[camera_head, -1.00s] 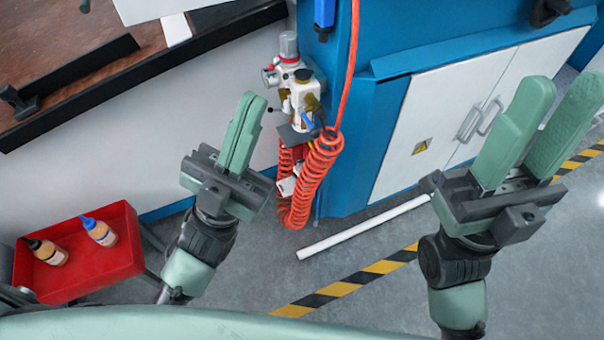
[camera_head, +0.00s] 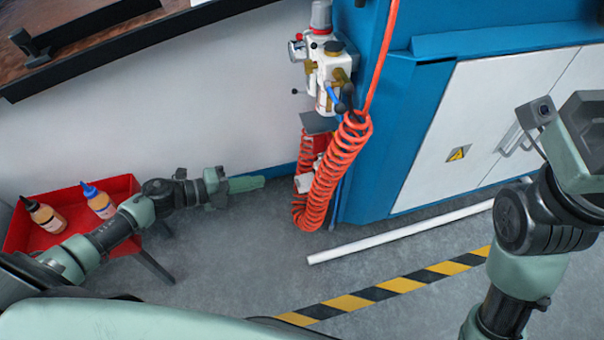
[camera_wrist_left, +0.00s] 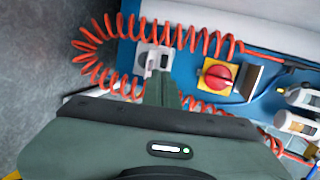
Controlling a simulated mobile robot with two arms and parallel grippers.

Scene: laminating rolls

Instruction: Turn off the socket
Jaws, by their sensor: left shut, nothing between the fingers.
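The socket, a small whitish box, sits low on the blue cabinet side, partly behind the red coiled hose in the head view (camera_head: 303,183). In the left wrist view the socket (camera_wrist_left: 153,58) is just beyond my fingertips, with a light grey piece on its front. My left gripper (camera_head: 263,181) is shut and empty, pointing right toward the socket, a little left of it. It also shows shut in the left wrist view (camera_wrist_left: 162,86); whether it touches the socket I cannot tell. My right arm shows at the right edge, its fingers out of view.
The red coiled hose (camera_head: 343,165) hangs around the socket. A red rotary switch (camera_wrist_left: 218,75) on a yellow plate is beside it. A white air unit (camera_head: 328,75) is above. A red tray (camera_head: 22,228) with two bottles stands left. A white pipe (camera_head: 400,232) lies on the floor.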

